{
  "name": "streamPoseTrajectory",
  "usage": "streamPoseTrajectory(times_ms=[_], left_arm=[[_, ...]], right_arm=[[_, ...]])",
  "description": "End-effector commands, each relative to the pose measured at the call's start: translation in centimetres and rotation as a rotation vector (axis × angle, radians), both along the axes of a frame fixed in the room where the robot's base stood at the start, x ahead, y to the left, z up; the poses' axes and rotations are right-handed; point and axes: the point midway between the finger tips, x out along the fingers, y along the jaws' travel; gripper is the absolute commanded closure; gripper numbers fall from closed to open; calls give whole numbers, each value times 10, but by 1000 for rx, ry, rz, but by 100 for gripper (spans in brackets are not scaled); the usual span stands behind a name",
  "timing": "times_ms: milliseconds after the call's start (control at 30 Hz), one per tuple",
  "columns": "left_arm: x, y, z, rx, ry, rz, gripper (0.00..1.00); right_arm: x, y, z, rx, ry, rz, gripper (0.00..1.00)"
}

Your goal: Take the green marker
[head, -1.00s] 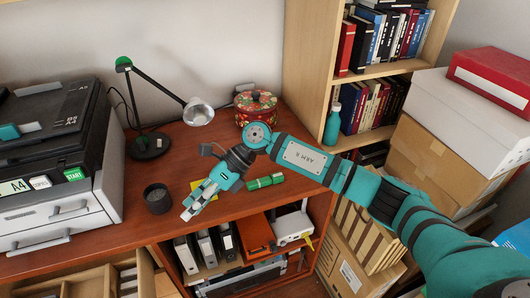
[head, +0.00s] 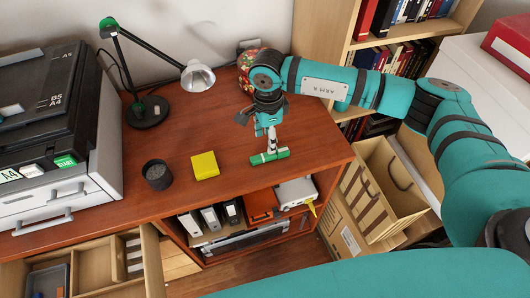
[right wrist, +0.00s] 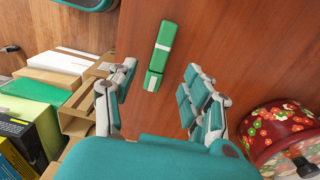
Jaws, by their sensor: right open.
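The green marker (head: 268,156), a short thick green bar with a pale band, lies on the red-brown desk (head: 225,137) near its front edge. My right gripper (head: 271,146) points down over the marker, and its fingertips overlap it in the head view. In the right wrist view, the marker (right wrist: 160,52) lies ahead of the gap between the spread fingers of my right gripper (right wrist: 157,92), with nothing held. Whether the fingertips touch the desk cannot be told. My left gripper is not in view.
A yellow block (head: 204,166) and a dark cup (head: 157,174) stand left of the marker. A lamp (head: 198,77), a printer (head: 60,120) and a flowered round tin (head: 247,67) are farther back. An open drawer (head: 152,262) juts out at lower left.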

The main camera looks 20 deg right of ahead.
Motion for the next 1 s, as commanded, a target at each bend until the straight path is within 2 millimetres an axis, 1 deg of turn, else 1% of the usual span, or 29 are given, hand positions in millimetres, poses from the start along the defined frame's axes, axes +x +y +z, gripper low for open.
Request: streamPoseTrajectory(times_ms=[33, 100, 200, 267, 367, 500, 633, 733, 900, 933, 1000], left_arm=[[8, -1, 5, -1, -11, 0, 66], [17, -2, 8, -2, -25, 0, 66], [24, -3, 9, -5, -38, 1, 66], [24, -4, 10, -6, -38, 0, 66], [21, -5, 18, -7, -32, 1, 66], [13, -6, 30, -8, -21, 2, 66], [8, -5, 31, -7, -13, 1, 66], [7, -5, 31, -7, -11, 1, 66], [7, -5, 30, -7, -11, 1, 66], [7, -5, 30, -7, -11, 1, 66], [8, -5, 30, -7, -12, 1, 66]], right_arm=[[-1, 0, -7, -1, 4, -1, 50], [-1, 0, -15, 0, 3, 0, 50], [0, 0, -23, 1, 0, 1, 50], [0, 0, -25, 1, 1, 1, 50], [-1, -1, -34, 1, 4, -1, 50], [0, -5, -55, 0, 4, -1, 50], [0, -5, -72, 1, 3, -1, 50], [1, -5, -76, 1, 1, 0, 50], [1, -5, -77, 1, 0, 0, 50], [1, -5, -77, 1, 0, 0, 51], [1, -5, -77, 1, 0, 0, 60]])
